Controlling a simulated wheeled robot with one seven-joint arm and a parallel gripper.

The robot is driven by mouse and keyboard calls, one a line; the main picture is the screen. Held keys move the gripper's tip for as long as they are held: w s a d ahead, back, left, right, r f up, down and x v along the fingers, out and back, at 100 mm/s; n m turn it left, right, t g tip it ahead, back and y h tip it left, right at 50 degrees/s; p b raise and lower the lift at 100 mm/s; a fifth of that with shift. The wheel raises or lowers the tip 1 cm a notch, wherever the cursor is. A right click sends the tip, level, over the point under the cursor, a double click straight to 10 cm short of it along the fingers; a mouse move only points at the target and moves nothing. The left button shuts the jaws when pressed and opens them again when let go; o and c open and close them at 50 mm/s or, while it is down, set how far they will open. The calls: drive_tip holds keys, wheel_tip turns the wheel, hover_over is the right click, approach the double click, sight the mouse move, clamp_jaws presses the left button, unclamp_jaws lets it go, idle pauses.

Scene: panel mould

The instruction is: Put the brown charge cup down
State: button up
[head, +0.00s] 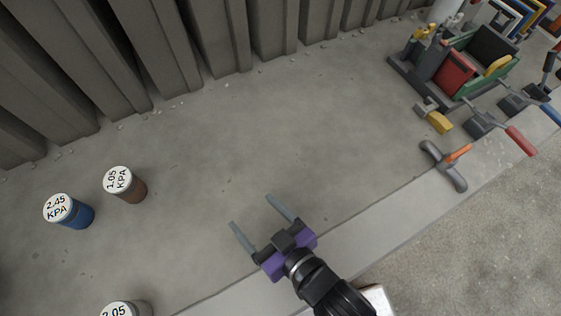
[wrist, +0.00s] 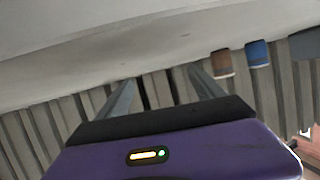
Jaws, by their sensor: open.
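The brown charge cup (head: 131,190) stands upright on the grey floor at the left in the head view, its white lid marked 1.05 KPA. The brown cup also shows in the wrist view (wrist: 222,64), where the picture is turned over. My gripper (head: 254,216) is open, with nothing between its two grey fingers. It is to the right of the brown cup and nearer to me, well apart from it. The open fingers also show in the wrist view (wrist: 160,88).
A blue cup (head: 78,216) marked 2.45 KPA stands left of the brown one. A third cup (head: 122,308), partly cut off, is at the bottom edge. Ribbed grey panels (head: 215,40) line the back. Tools and a green bin (head: 490,65) are at the upper right. The middle floor is clear.

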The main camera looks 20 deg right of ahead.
drive_tip(key=s+d+r+m+h, duration=0.1)
drive_tip(key=s+d, duration=0.2)
drive_tip(key=d, duration=0.1)
drive_tip(key=s+d+r+t+h, duration=0.1)
drive_tip(key=s+d, duration=0.2)
drive_tip(key=d, duration=0.1)
drive_tip(key=s+d+r+m, duration=0.1)
drive_tip(key=s+d, duration=0.1)
drive_tip(key=d, duration=0.2)
drive_tip(key=shift+s+d+m+h, duration=0.3)
drive_tip(key=shift+s+d+h, duration=0.1)
drive_tip(key=s+d+r+m+t+h, duration=0.1)
drive_tip(key=s+d+r+m+h, duration=0.1)
drive_tip(key=s+d+r, duration=0.4)
drive_tip(key=shift+s+d+r+h, duration=0.25)
drive_tip(key=shift+s+d+h, duration=0.25)
drive_tip(key=shift+s+h, duration=0.1)
